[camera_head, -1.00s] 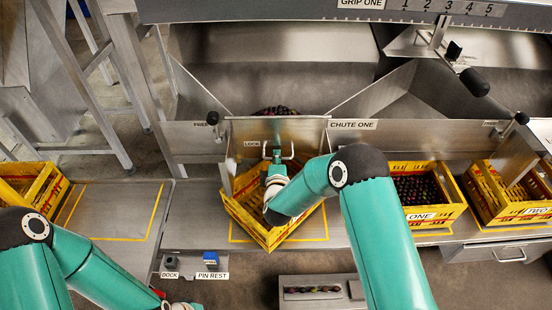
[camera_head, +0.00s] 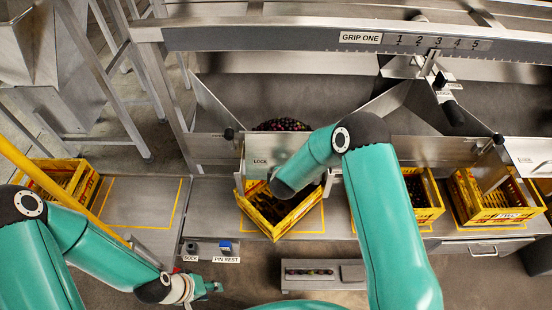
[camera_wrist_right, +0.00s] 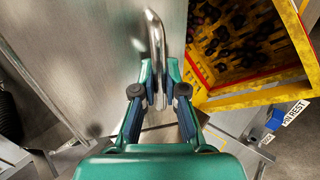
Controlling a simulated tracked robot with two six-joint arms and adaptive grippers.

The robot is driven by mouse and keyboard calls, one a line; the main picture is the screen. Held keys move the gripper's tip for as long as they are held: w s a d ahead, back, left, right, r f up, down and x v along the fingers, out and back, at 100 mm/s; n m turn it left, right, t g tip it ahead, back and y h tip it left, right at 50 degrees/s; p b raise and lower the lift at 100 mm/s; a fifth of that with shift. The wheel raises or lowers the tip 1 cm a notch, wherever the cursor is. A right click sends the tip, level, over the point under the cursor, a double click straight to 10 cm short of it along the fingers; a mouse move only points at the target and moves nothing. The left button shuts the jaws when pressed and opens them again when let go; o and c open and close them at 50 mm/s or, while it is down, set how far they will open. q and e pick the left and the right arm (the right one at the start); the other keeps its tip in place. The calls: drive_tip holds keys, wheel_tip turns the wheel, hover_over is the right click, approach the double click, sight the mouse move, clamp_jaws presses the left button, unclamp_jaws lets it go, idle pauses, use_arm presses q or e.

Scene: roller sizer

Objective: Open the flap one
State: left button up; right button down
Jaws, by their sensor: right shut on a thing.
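Flap one appears to be the grey metal plate (camera_head: 262,147) marked LOCK, below the heap of dark round fruit (camera_head: 282,124) in the chute. In the right wrist view a large bare metal sheet (camera_wrist_right: 95,55) carries a bent bar handle (camera_wrist_right: 155,35). My right gripper (camera_wrist_right: 160,82) is shut on this handle, one finger on each side. In the head view my right arm hides that gripper and the handle. A yellow crate (camera_head: 245,208) stands skewed below the plate; dark fruit lies in it. My left gripper (camera_head: 212,287) is low at the left, away from the plate; its opening is unclear.
Another yellow crate (camera_head: 90,185) stands at the far left, with a yellow pole (camera_head: 65,185) crossing before it. More crates (camera_head: 495,212) stand at the right. The pin rest (camera_head: 225,247) is near my left gripper. The outlined bench area (camera_head: 145,205) is clear.

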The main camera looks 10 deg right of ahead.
wheel_tip(320, 180, up, 9)
drive_tip(key=s+p, duration=0.2)
drive_tip(key=p, duration=0.7)
drive_tip(key=shift+s+a+r, duration=0.15)
drive_tip(key=shift+s+a, duration=0.1)
drive_tip(key=shift+a, duration=0.05)
drive_tip(key=shift+w+r, duration=0.1)
drive_tip(key=c, duration=1.4)
unclamp_jaws()
drive_tip(key=shift+o, duration=1)
drive_tip(key=shift+s, duration=0.2)
